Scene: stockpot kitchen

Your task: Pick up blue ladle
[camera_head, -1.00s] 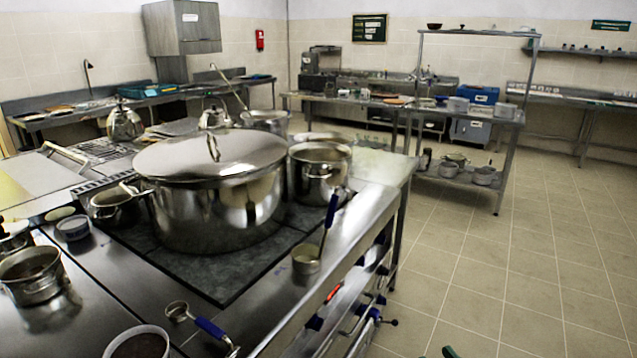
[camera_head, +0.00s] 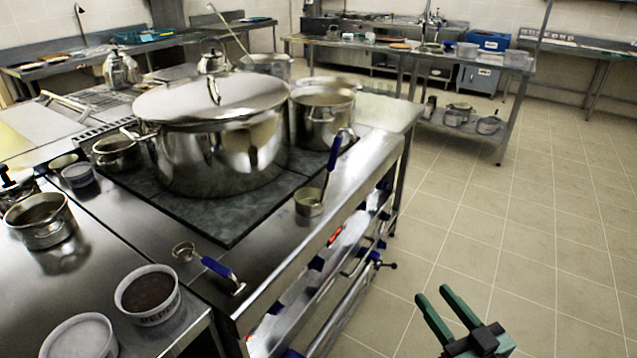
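Two ladles with blue handles show on the steel stove counter. One ladle (camera_head: 333,157) stands by the front right edge of the stove top, its handle pointing up and its metal cup at the bottom. The other, a smaller blue-handled ladle (camera_head: 216,267), lies near the counter's front edge with its metal bowl to the left. My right gripper (camera_head: 432,294) has green fingers, spread apart with nothing between them. It is over the floor at the lower right, clear of both ladles. My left gripper is not in view.
A large lidded stockpot (camera_head: 215,150) and a smaller pot (camera_head: 320,112) stand behind the upright ladle. Two tubs, one brown-filled (camera_head: 150,296) and one white (camera_head: 80,338), sit at the front left. Rails and knobs (camera_head: 350,262) line the counter's front. The tiled floor (camera_head: 520,220) is open.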

